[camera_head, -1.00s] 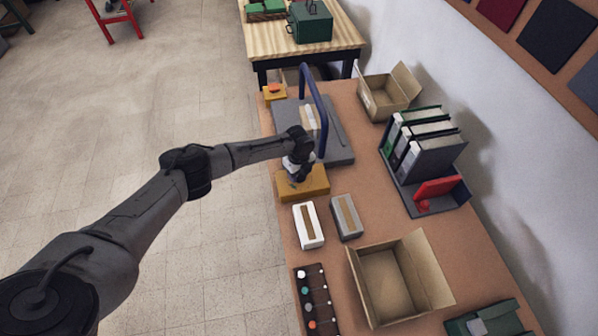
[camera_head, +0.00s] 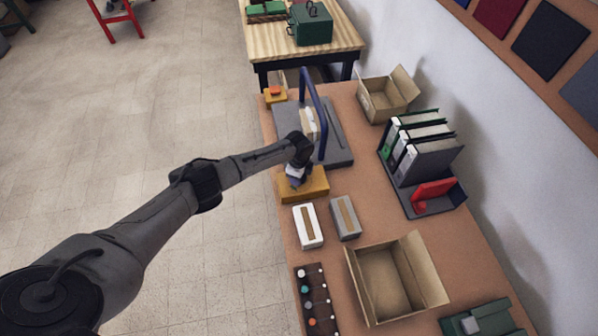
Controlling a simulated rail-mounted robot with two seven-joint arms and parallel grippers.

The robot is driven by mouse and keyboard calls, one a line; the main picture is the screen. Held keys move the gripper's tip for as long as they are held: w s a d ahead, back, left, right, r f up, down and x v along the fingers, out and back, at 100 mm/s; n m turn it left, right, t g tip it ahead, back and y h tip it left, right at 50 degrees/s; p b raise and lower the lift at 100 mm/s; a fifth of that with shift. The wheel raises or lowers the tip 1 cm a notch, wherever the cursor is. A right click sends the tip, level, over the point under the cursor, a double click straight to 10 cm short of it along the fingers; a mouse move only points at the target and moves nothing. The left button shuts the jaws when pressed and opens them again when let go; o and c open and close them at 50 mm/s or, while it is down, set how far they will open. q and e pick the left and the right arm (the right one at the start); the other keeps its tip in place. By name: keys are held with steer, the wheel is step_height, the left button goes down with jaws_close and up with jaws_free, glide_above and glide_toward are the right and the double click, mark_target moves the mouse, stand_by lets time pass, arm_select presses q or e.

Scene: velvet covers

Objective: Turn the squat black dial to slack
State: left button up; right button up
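My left arm comes in from the left, and my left gripper (camera_head: 294,184) points down at the yellow box (camera_head: 315,187) on the brown table. The gripper covers part of the box top, and the squat black dial cannot be made out; it may be hidden under the gripper. The fingers are too small and too covered to tell whether they are open or shut. My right gripper is not in view.
A grey machine with a blue arch (camera_head: 314,105) stands just behind the yellow box. A white box (camera_head: 307,226) and a grey box (camera_head: 345,217) lie in front. An open carton (camera_head: 388,283), a knob strip (camera_head: 314,300) and a binder rack (camera_head: 425,155) are nearby.

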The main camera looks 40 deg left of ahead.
arm_select(q)
steer(key=n+p, duration=0.1)
steer(key=n, duration=0.2)
steer(key=n+p, duration=0.2)
steer(key=n, duration=0.1)
steer(key=shift+s+d+r+n, duration=0.1)
steer(key=shift+d+r+n, duration=0.05)
steer(key=shift+n, duration=0.15)
steer(key=n+p, duration=0.1)
steer(key=n, duration=0.2)
steer(key=shift+n, duration=0.3)
steer(key=n+p, duration=0.1)
steer(key=n, duration=0.2)
steer(key=shift+d+n, duration=0.1)
steer(key=shift+n, duration=0.2)
steer(key=n+p, duration=0.1)
steer(key=n, duration=0.4)
steer(key=shift+d+p, duration=0.1)
steer(key=shift+p, duration=0.2)
steer(key=shift+n, duration=1.9)
